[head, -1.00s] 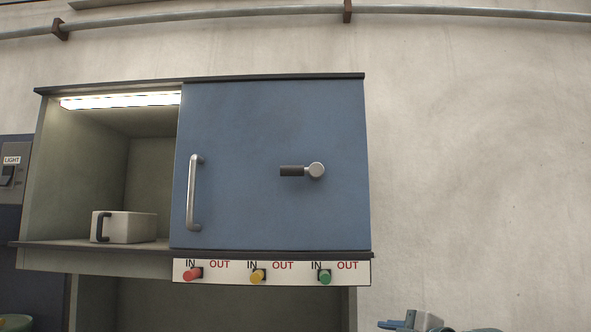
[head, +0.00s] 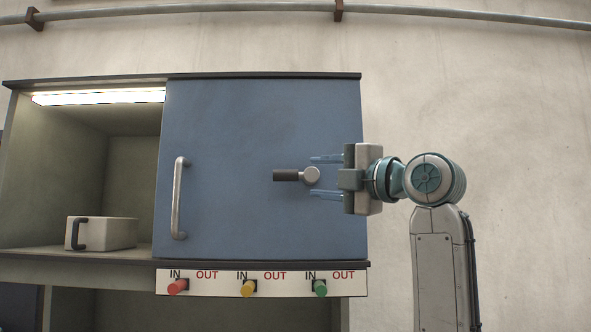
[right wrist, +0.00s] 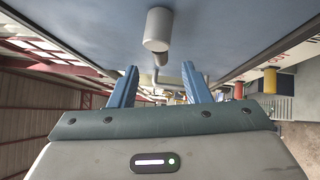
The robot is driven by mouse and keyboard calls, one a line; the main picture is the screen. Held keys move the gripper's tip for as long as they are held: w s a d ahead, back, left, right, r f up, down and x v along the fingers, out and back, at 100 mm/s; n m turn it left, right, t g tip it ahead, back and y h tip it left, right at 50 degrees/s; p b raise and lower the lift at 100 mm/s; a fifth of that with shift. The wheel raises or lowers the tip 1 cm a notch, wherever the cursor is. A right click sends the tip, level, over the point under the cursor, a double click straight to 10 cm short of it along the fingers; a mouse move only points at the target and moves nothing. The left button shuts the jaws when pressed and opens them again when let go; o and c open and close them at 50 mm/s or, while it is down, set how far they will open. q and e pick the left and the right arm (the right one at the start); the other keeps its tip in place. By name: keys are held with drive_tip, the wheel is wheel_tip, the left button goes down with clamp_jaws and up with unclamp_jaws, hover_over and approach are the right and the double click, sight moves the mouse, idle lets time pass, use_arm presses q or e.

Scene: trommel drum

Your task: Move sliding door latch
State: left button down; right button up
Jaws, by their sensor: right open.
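The latch (head: 290,175) is a dark lever pointing left from a round grey knob on the blue sliding door (head: 230,120). The door covers the right part of the cabinet, and the left part stands open. In the right wrist view the latch (right wrist: 158,30) shows above and beyond my fingers. My right gripper (head: 327,177) is open and empty. It comes in from the right, pointing left, with its fingertips close to the knob in the head view, one above and one below it. Contact is not visible. My left gripper is not in view.
A vertical handle (head: 179,198) is on the door's left side. A pale box with a dark handle (head: 105,233) stands in the open compartment. Red (head: 178,287), yellow (head: 247,289) and green (head: 319,288) knobs sit on the panel below. The wall at right is bare.

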sight(295, 176)
drive_tip(key=p+x, duration=0.2)
drive_tip(key=x, duration=0.4)
drive_tip(key=shift+a+r+p, duration=0.15)
drive_tip(key=shift+a+p, duration=0.1)
drive_tip(key=shift+p, duration=0.05)
drive_tip(key=shift+w+a, duration=0.2)
drive_tip(key=shift+w, duration=0.15)
drive_tip(key=shift+a, duration=0.1)
clamp_jaws()
